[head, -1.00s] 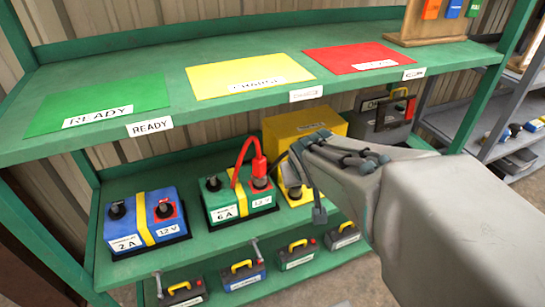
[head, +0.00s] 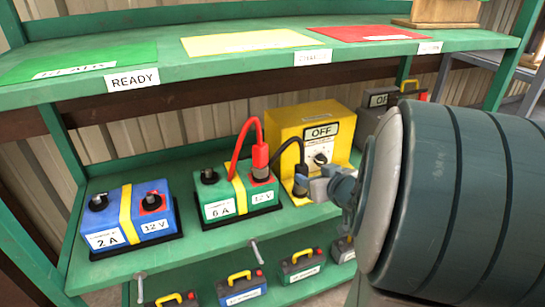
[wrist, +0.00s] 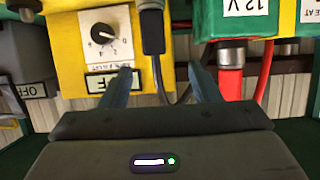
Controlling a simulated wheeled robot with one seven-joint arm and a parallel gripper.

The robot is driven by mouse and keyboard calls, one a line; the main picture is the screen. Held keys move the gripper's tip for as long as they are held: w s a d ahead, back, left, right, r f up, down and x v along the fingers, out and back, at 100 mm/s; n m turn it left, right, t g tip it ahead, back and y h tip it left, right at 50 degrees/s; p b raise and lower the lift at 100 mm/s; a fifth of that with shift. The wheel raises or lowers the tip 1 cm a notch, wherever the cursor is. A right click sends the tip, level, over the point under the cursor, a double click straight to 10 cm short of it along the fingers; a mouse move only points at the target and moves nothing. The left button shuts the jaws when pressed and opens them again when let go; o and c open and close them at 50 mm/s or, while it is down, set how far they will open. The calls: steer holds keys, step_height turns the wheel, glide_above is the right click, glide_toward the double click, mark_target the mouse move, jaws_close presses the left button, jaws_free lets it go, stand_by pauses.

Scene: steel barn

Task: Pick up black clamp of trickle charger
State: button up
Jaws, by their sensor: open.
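The yellow trickle charger (head: 284,128) stands on the middle shelf, its dial plate reading OFF. Its black clamp (head: 299,171) sits upright at the charger's front left, with a black cable arching from its top. In the inverted wrist view the black clamp (wrist: 153,32) appears between and just beyond my fingertips. My gripper (wrist: 160,76) is open and empty, with the black cable running between its fingers. In the head view my gripper (head: 312,187) is beside the clamp and partly covers it. The red clamp (head: 260,158) is on the green 6 A battery's red terminal.
The green battery (head: 216,191) stands close left of the black clamp, and a blue 2 A battery (head: 128,216) is further left. The upper shelf (head: 190,76) overhangs them. Several small batteries, including a blue one (head: 242,291), line the lower shelf.

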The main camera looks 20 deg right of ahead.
mark_target(299, 166)
steer(key=p+x, duration=0.2)
steer(key=p, duration=0.5)
steer(key=shift+w, duration=0.35)
steer(key=shift+f+p+x, duration=0.2)
steer(key=shift+p+x, duration=0.3)
steer(key=shift+x, duration=1.3)
steer(key=x, duration=0.4)
steer(key=shift+w+d+f, duration=0.25)
steer(key=shift+d, duration=0.1)
steer(key=c, duration=1.2)
steer(key=shift+r, duration=0.1)
